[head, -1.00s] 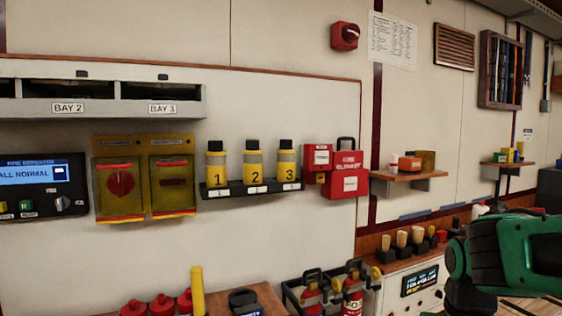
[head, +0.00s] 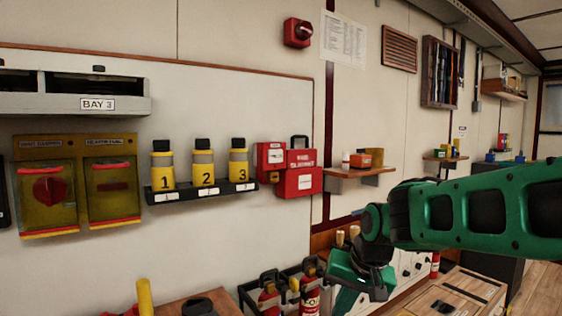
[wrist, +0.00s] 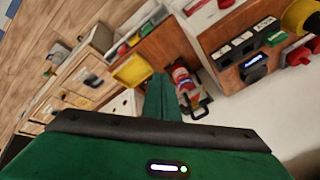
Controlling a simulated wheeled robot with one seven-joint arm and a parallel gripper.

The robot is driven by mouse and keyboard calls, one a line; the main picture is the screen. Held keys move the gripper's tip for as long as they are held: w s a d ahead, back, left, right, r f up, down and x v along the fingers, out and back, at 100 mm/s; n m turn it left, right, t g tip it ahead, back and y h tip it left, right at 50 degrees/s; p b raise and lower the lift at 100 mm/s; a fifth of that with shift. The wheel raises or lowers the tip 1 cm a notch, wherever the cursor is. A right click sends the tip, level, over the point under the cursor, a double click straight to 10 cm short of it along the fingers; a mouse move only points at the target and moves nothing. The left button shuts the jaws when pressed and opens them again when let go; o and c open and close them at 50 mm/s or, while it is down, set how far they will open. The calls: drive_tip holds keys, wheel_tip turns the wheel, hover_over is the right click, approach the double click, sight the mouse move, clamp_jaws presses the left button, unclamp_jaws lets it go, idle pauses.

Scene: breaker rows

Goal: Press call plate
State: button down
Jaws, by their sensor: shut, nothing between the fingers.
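No plate with a readable call label shows. A small red box with a white label (head: 270,157) is on the wall, left of a red case with a black handle (head: 304,183); I cannot tell if this box is the call plate. My gripper (head: 345,300) is at the lower middle of the head view, below and right of these boxes and apart from them. It points downward. In the wrist view its green shut fingers (wrist: 160,98) are empty, over a fire extinguisher and wooden fittings.
A shelf (head: 350,176) juts out right of the red boxes. Numbered yellow canisters (head: 204,171) and covered yellow switches (head: 47,190) are to the left.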

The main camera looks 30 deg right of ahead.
drive_tip(key=w+d+r+m+t, duration=0.2)
drive_tip(key=w+r+t, duration=0.2)
drive_tip(key=w+r, duration=0.4)
drive_tip(key=w+d+r+m+t, duration=0.2)
drive_tip(key=w+r+m+t, duration=0.15)
drive_tip(key=w+r, duration=0.35)
drive_tip(key=w+r+m+t, duration=0.1)
drive_tip(key=w+r+t, duration=0.1)
drive_tip(key=r, duration=0.5)
drive_tip(key=w+d+r+m+t, duration=0.1)
drive_tip(key=r+t, duration=0.3)
drive_tip(key=r, duration=0.4)
drive_tip(key=shift+w+d+m+y, duration=0.2)
drive_tip(key=shift+w+m+y, duration=0.2)
drive_tip(key=shift+w+m, duration=0.25)
drive_tip(key=shift+r, duration=0.1)
